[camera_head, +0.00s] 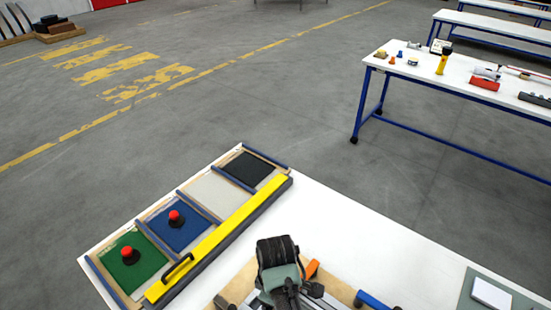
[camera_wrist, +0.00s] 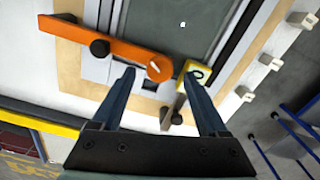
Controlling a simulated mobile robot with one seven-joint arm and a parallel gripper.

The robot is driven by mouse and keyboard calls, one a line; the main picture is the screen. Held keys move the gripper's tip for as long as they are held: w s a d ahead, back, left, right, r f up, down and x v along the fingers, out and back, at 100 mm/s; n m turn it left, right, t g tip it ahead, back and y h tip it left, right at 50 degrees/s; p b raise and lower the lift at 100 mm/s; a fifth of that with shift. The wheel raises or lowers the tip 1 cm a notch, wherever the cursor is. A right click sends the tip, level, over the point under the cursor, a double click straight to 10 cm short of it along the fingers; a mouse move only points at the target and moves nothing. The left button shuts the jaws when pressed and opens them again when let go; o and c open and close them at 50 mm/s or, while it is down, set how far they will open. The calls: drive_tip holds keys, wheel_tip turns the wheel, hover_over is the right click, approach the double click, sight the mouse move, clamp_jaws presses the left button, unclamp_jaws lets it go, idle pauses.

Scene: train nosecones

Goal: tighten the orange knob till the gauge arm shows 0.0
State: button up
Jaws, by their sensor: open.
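In the wrist view, my gripper (camera_wrist: 160,76) is open and its two dark blue fingers point toward the fixture. A round orange knob (camera_wrist: 158,69) with a small white mark shows between the fingertips, with a gap on either side. I cannot tell whether the fingertips are level with it. An orange bar (camera_wrist: 90,38) with a black knob (camera_wrist: 99,48) runs from the orange knob to the upper left. A yellow piece (camera_wrist: 199,69) with a dark mark is by the right fingertip; no reading is legible. In the head view, my wrist hides most of the fixture, and an orange part (camera_head: 312,268) shows beside it.
A yellow-edged panel (camera_head: 215,240) with coloured pads and two red buttons lies left of the fixture. A grey-green plate (camera_head: 478,286) is at the right. Several light pegs (camera_wrist: 270,62) line the fixture's right side in the wrist view. Another table (camera_head: 455,85) stands apart behind.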

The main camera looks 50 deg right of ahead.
drive_tip(key=shift+f, duration=1.15)
clamp_jaws()
